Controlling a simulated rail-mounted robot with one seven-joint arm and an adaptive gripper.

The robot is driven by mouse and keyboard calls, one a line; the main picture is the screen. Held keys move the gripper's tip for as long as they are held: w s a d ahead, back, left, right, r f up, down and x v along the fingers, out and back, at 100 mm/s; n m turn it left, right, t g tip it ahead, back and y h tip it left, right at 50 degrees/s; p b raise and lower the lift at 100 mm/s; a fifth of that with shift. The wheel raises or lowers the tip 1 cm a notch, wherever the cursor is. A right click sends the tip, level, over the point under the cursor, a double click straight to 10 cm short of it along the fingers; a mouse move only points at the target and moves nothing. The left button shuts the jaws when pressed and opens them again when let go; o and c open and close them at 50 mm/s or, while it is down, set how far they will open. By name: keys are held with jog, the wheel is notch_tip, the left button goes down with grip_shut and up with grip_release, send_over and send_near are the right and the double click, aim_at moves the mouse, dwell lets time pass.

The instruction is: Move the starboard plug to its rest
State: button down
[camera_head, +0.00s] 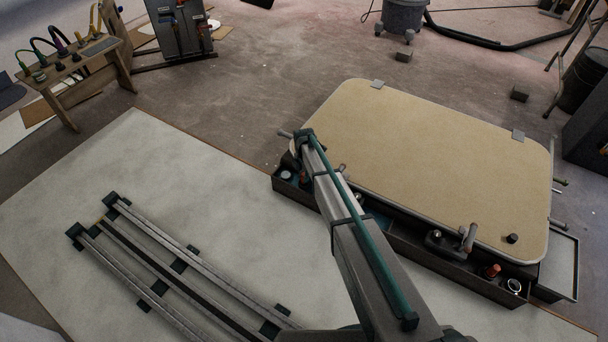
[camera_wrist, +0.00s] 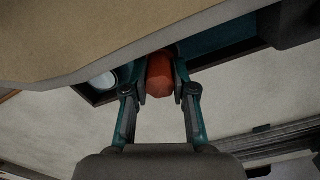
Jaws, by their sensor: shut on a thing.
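My gripper (camera_wrist: 160,92) is shut on a red-orange plug (camera_wrist: 159,74) in the wrist view, with one finger on each side of it. The plug is just below the edge of the tan panel (camera_wrist: 95,30), near a dark tray (camera_wrist: 98,97). I cannot tell whether it touches the tray. In the head view my arm hides the held plug and most of the gripper, at the left end of the tan panel (camera_head: 430,160). Another red-orange plug (camera_head: 491,271) stands in the right part of the dark tray (camera_head: 400,236). The starboard rest cannot be identified.
A pale round cup (camera_wrist: 103,81) sits in the tray beside the gripper. Handles (camera_head: 469,238) stick up at the panel's front edge. Rails (camera_head: 180,265) lie on the pale floor sheet (camera_head: 150,190) at left, where bare room remains. A wooden rack (camera_head: 75,62) stands far left.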

jog(key=shift+f, duration=0.6)
jog(key=c, duration=0.9)
grip_release()
jog(key=shift+o, duration=0.2)
